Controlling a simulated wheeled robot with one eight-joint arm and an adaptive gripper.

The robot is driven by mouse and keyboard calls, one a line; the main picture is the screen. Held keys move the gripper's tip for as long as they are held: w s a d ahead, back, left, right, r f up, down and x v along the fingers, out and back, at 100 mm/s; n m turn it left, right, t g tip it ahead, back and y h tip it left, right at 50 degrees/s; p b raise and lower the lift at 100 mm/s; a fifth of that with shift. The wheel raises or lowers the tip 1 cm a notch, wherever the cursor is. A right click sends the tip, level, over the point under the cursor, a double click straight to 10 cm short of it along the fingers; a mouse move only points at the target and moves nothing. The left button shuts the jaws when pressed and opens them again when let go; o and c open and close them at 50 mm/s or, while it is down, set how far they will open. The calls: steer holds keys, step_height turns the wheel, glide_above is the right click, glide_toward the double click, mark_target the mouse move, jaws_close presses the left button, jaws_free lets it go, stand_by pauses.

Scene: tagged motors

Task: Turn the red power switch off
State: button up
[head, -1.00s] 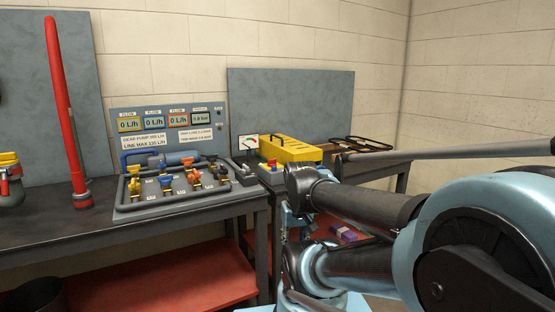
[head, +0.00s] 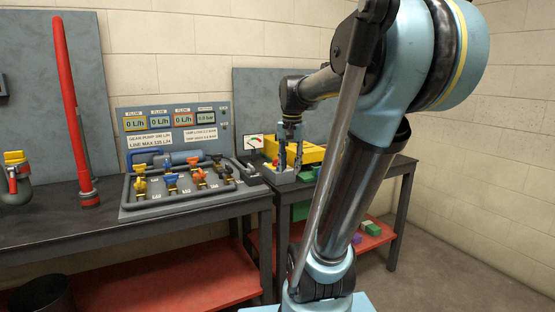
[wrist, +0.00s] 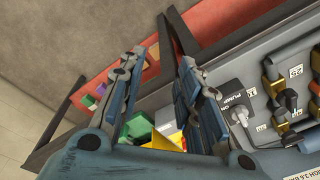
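A small grey control box (head: 279,177) stands at the left end of the right-hand table, in front of the yellow case. A small red part (head: 275,163) shows on its top; I cannot make out whether it is the power switch or which way it is set. My gripper (head: 289,166) points down over this box, its fingers hiding part of it. In the wrist view my gripper (wrist: 161,62) is open, with nothing between the fingertips. Green, white and yellow surfaces show low between the fingers; the red switch is not clear there.
A yellow case (head: 312,155) and a gauge (head: 254,141) stand close to the gripper. Left is a pipe board with several coloured valves (head: 170,181).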

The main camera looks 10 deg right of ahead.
steer(key=w+r+m, duration=0.4)
steer(key=w+r, duration=0.4)
steer(key=w, duration=0.6)
step_height(320, 180, up, 3)
steer(key=m+g, duration=0.1)
steer(key=m, duration=0.3)
glide_above(277, 162)
steer(key=w, duration=0.1)
steer(key=f, duration=1.6)
steer(key=shift+d+f, duration=0.3)
steer(key=shift+d, duration=0.05)
jaws_close()
steer(key=shift+a, duration=0.1)
